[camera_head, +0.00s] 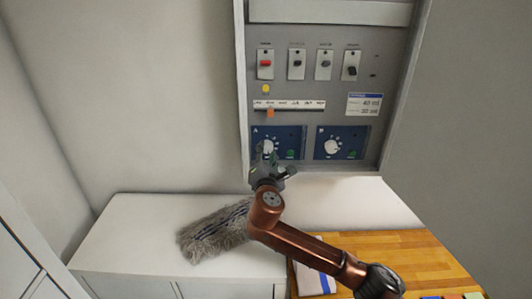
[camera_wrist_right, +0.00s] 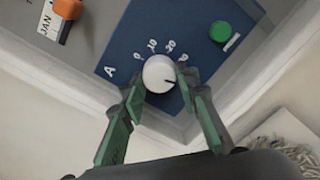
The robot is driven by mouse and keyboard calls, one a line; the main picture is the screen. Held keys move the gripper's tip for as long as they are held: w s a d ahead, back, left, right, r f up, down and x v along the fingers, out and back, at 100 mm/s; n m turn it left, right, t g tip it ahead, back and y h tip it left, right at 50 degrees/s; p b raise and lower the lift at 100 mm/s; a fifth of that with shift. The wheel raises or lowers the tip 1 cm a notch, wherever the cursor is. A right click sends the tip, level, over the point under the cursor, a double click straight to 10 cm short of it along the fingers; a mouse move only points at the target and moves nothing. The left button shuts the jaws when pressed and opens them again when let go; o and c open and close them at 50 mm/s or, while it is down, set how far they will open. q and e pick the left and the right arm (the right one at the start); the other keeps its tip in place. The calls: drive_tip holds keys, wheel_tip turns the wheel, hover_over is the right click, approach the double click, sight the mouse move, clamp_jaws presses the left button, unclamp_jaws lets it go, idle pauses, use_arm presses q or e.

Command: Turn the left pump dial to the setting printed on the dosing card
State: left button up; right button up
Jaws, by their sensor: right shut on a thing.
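The left pump dial, marked A, is a white round knob (camera_head: 270,147) on a blue plate low in the wall cabinet. The number near the right fingertip is partly hidden. My right gripper (camera_wrist_right: 160,84) is shut on the knob, one finger on each side; it also shows at the dial in the head view (camera_head: 268,163). The dosing card (camera_head: 364,104) is on the panel at right; its figures are too small to read surely. My left gripper is out of view.
The right pump dial (camera_head: 332,147), marked B, sits beside it. Several switches (camera_head: 324,65) line the panel above, with an orange slider (camera_head: 270,113) on a strip. A green button (camera_wrist_right: 220,32) is near dial A. A grey fluffy duster (camera_head: 214,233) lies below.

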drive_tip(key=o, duration=1.1)
drive_tip(key=s, duration=1.2)
